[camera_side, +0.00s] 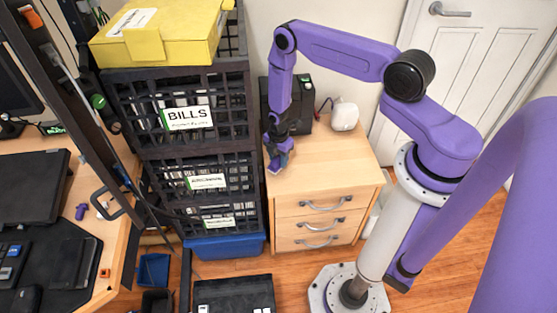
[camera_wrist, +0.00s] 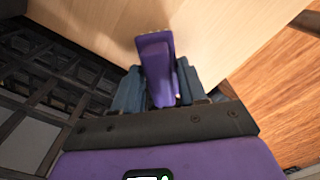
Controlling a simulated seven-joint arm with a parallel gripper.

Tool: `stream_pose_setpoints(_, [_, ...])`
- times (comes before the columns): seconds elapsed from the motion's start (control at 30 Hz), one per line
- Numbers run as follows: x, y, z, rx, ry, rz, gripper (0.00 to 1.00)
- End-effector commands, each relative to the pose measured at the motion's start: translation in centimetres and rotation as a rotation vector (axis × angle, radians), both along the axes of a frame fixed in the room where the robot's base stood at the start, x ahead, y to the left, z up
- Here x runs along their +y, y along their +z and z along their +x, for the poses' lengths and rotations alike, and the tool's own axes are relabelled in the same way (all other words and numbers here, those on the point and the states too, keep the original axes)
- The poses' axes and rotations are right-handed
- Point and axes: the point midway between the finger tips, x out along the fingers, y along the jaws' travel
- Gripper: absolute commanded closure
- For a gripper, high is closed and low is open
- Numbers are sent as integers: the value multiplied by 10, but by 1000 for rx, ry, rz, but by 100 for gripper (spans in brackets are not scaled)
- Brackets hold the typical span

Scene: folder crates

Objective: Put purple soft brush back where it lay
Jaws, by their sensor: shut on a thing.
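The purple soft brush (camera_wrist: 155,60) is held between the blue-grey fingers of my gripper (camera_wrist: 157,90) in the wrist view. Its wide end points away from my gripper, toward the light wood surface. In the side view my gripper (camera_side: 279,158) points down at the left front part of the wooden drawer cabinet's top (camera_side: 335,168), beside the stacked black crates. The brush is small and partly hidden by the fingers there. I cannot tell whether it touches the cabinet top.
Black mesh crates (camera_side: 245,105) stand left of the cabinet, with a yellow box (camera_side: 160,48) on top and a blue bin (camera_side: 225,246) below. A black box (camera_side: 305,100) and a white device (camera_side: 344,114) are at the cabinet's back. The cabinet's front right top is clear.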

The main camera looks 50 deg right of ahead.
Motion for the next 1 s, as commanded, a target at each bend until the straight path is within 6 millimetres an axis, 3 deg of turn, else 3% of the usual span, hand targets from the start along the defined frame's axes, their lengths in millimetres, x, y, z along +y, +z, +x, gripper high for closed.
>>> stream_pose_setpoints(0.13, [0,-12,0,0,0,0,92])
stream_pose_setpoints(0.53, [0,-15,0,-1,-1,0,92])
stream_pose_setpoints(0.57, [0,-15,0,-2,-1,0,55])
stream_pose_setpoints(0.63, [0,-15,0,-2,-1,0,33])
stream_pose_setpoints(1.0, [0,-12,0,-2,-1,0,33])
